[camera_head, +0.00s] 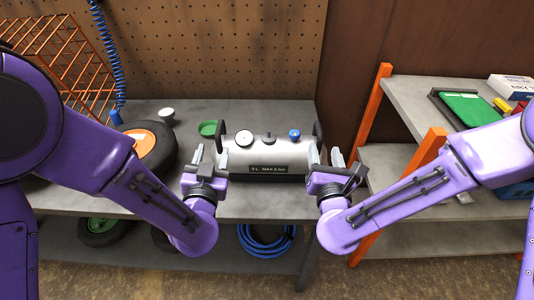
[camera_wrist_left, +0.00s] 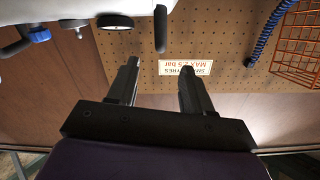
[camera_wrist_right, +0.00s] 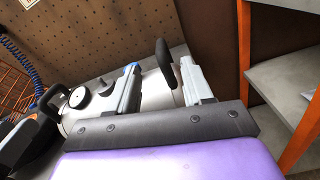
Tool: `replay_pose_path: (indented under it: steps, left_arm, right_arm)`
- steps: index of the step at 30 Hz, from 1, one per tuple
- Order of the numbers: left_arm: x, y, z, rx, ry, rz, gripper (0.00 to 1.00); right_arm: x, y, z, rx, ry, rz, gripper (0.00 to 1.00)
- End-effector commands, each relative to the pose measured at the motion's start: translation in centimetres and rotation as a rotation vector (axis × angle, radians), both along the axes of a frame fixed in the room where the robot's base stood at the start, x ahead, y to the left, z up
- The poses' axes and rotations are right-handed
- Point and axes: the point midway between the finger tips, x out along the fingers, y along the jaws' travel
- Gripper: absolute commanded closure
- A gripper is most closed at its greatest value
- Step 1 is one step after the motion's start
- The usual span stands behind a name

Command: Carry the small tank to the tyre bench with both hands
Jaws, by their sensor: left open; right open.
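The small tank (camera_head: 268,158) is a silver cylinder with a dark label, a gauge, a blue knob and a black handle at each end. It sits on the grey bench (camera_head: 270,112). My left gripper (camera_head: 208,165) is open beside the tank's left end. In the left wrist view its fingers (camera_wrist_left: 158,80) are apart with nothing between them, and a black handle (camera_wrist_left: 160,28) hangs beyond them. My right gripper (camera_head: 325,166) is open at the tank's right end. In the right wrist view the right-end handle (camera_wrist_right: 166,62) stands between its fingers (camera_wrist_right: 160,88), apparently beyond the tips.
A tyre with an orange hub (camera_head: 150,145), a green dish (camera_head: 208,128) and a white cup (camera_head: 167,115) are left of the tank. An orange-posted shelf (camera_head: 405,100) stands at right.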

Motion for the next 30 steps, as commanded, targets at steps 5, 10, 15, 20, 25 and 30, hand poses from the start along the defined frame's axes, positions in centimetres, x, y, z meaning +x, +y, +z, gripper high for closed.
replay_pose_path:
  steps: [5, 10, 15, 20, 25, 30]
  left_arm:
    - [2.9, 0.1, 0.0, -0.004, -0.001, 0.005, 0.5]
    - [6.2, 0.0, 0.0, -0.003, 0.0, 0.004, 0.5]
    - [8.8, -0.2, 0.0, -0.002, 0.0, 0.002, 0.5]
    - [9.9, -0.2, 0.0, -0.001, 0.001, 0.001, 0.5]
    - [10.1, -0.2, 0.0, 0.0, 0.001, 0.002, 0.5]
    - [10.1, -0.2, 0.0, 0.0, 0.001, 0.002, 0.66]
  right_arm:
    - [2.9, -0.2, 0.0, -0.001, -0.001, -0.003, 0.5]
    - [6.2, -0.2, 0.0, -0.003, 0.0, -0.002, 0.5]
    - [8.8, -0.3, 0.0, -0.004, 0.001, -0.002, 0.5]
    - [9.9, -0.4, 0.0, -0.003, 0.001, -0.002, 0.5]
    - [10.1, -0.3, 0.0, -0.003, 0.003, 0.001, 0.5]
    - [10.0, -0.3, 0.0, -0.003, 0.002, 0.0, 0.66]
